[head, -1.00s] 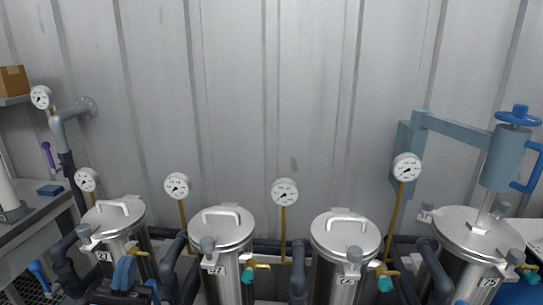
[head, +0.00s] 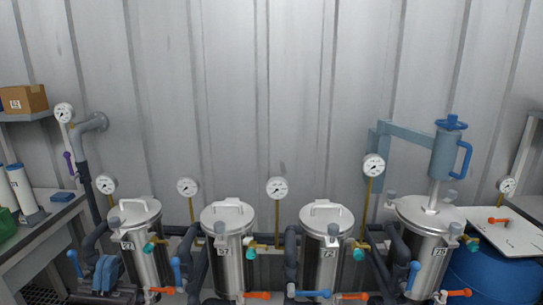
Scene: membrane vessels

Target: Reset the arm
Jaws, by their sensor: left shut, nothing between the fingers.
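My left gripper (head: 106,264) shows at the bottom left of the head view, blue fingers on a dark body. It is shut and empty. It shows in front of the left side of the leftmost steel vessel (head: 150,265); I cannot tell how far apart they are. My right gripper is not in view.
Several lidded steel vessels stand in a row with dark pipes, gauges and coloured valve levers. A blue-wheeled lifting arm (head: 446,150) reaches over the rightmost vessel (head: 425,260). A workbench (head: 40,238) is at left. A blue barrel (head: 490,275) is at right. The wall above is bare.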

